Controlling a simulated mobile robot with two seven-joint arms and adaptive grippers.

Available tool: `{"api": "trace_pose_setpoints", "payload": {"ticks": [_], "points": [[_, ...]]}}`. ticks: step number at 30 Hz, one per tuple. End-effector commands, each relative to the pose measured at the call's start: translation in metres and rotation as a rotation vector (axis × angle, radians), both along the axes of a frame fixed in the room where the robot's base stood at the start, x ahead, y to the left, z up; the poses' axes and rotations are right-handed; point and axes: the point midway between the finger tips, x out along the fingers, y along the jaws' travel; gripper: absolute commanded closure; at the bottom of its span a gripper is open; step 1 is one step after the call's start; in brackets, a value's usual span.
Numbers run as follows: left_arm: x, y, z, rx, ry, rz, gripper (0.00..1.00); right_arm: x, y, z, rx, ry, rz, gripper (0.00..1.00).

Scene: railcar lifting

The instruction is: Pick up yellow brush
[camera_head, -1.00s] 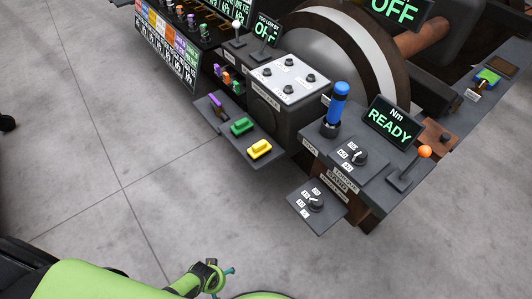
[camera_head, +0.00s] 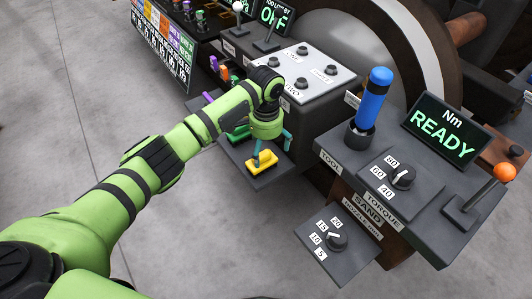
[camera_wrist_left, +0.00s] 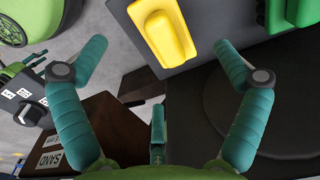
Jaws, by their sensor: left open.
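The yellow brush (camera_head: 261,163) lies on a small dark tray (camera_head: 275,178) at the side of the console. My left gripper (camera_head: 272,149) is over it, with one teal finger in front of the brush. In the left wrist view the brush (camera_wrist_left: 163,30) is at the top, between the directions of two spread fingers. The left gripper (camera_wrist_left: 165,62) is open and nothing is in its grasp. A small green and teal part at the left of the wrist view may be my right gripper (camera_wrist_left: 38,62); its jaws are too small to read.
A green brush (camera_head: 238,132) and a purple one (camera_head: 208,97) lie on the same tray. A grey box with black knobs (camera_head: 305,75) stands just behind. A blue-handled tool (camera_head: 374,98) stands upright to the right. Open floor (camera_head: 60,130) is at the left.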

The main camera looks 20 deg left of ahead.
Motion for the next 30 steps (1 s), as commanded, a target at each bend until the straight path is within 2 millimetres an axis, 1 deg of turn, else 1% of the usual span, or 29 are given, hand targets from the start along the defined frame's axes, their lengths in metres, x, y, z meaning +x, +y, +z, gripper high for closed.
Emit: {"api": "trace_pose_setpoints", "payload": {"ticks": [1, 7, 9, 13, 17, 23, 24, 26, 27, 28, 29, 30], "points": [[-0.001, 0.001, -0.008, 0.002, 0.004, 0.001, 0.03, -0.002, 0.0, -0.001, 0.0, 0.007, -0.001, 0.6], [-0.002, 0.003, -0.032, 0.001, 0.003, 0.001, 0.03, -0.007, 0.001, 0.003, -0.001, 0.035, -0.006, 0.6], [-0.002, 0.005, -0.044, 0.001, 0.003, 0.001, 0.03, -0.004, 0.002, 0.008, -0.001, 0.035, -0.007, 0.6], [-0.003, 0.005, -0.061, 0.0, 0.002, 0.001, 0.03, 0.003, 0.003, 0.02, 0.0, 0.03, -0.009, 0.6], [-0.003, 0.005, -0.067, -0.001, 0.001, 0.001, 0.03, 0.006, 0.003, 0.026, 0.0, 0.027, -0.01, 0.6], [-0.002, 0.005, -0.067, 0.0, 0.0, 0.001, 0.03, 0.006, 0.003, 0.027, 0.0, 0.027, -0.01, 0.6], [-0.002, 0.005, -0.067, 0.0, 0.0, 0.001, 0.11, 0.006, 0.003, 0.027, 0.0, 0.027, -0.01, 0.6], [-0.002, 0.005, -0.067, 0.0, 0.0, 0.001, 0.35, 0.006, 0.003, 0.027, 0.0, 0.027, -0.01, 0.6], [-0.002, 0.005, -0.067, 0.0, 0.0, 0.001, 0.51, 0.006, 0.003, 0.027, 0.0, 0.027, -0.01, 0.6], [-0.002, 0.005, -0.067, 0.0, 0.0, 0.001, 0.63, 0.006, 0.003, 0.027, 0.0, 0.027, -0.01, 0.6], [-0.003, 0.005, -0.067, 0.0, 0.0, 0.001, 0.68, 0.006, 0.003, 0.027, 0.0, 0.027, -0.01, 0.6], [-0.003, 0.005, -0.067, 0.0, 0.0, 0.001, 0.68, 0.006, 0.003, 0.027, 0.0, 0.027, -0.01, 0.6]]}}
